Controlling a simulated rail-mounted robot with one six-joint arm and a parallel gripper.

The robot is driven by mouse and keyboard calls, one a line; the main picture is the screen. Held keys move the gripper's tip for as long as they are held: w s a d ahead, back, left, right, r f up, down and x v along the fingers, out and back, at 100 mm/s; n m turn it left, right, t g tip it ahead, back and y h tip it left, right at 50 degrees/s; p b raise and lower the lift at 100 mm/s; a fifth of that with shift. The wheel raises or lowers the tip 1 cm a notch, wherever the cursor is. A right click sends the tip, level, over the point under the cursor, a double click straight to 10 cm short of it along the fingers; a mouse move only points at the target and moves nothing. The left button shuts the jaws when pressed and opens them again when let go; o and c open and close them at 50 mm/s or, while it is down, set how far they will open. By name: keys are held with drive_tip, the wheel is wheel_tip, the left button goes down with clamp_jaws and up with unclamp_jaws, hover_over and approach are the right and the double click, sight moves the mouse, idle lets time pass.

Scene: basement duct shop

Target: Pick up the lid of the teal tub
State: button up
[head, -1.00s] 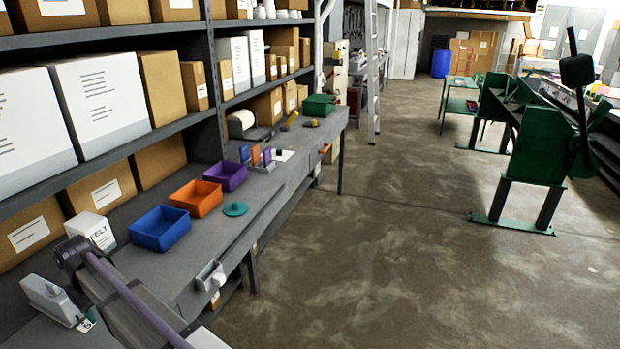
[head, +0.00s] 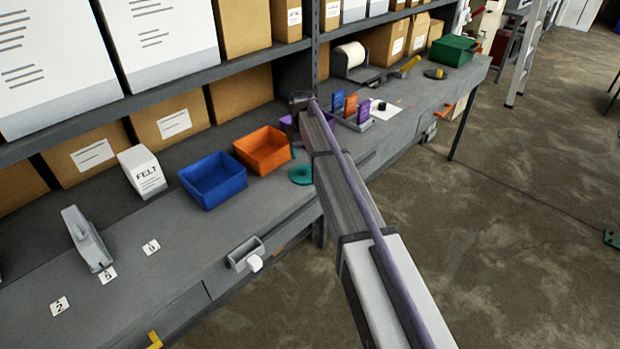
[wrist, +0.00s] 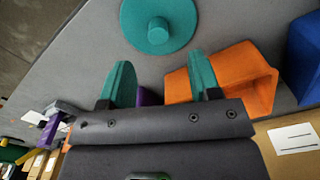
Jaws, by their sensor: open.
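The teal lid (head: 301,174) is a round disc with a knob on top, lying on the grey workbench to the right of the orange bin. In the head view my arm passes close to its right side. In the wrist view the lid (wrist: 182,26) is at the top, knob facing the camera, beyond my fingertips. My gripper (wrist: 162,75) is open and empty, its two teal-faced fingers apart and not touching the lid. I cannot make out a teal tub.
A blue bin (head: 213,181) and orange bin (head: 262,151) stand left of the lid. A purple bin (head: 288,120) is partly behind my arm. A white FELT box (head: 142,172) stands at the shelf. A grey holder (head: 246,254) is at the bench's front edge.

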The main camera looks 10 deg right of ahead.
sight(304, 167)
wheel_tip(304, 167, down, 3)
drive_tip(key=shift+r+b, duration=0.15)
drive_tip(key=shift+b, duration=0.35)
drive_tip(key=shift+a, duration=0.15)
drive_tip(key=f+b, duration=0.5)
drive_tip(key=shift+d+f, duration=0.15)
drive_tip(key=shift+d, duration=0.1)
drive_tip(key=shift+r, duration=0.3)
drive_tip(key=c, duration=1)
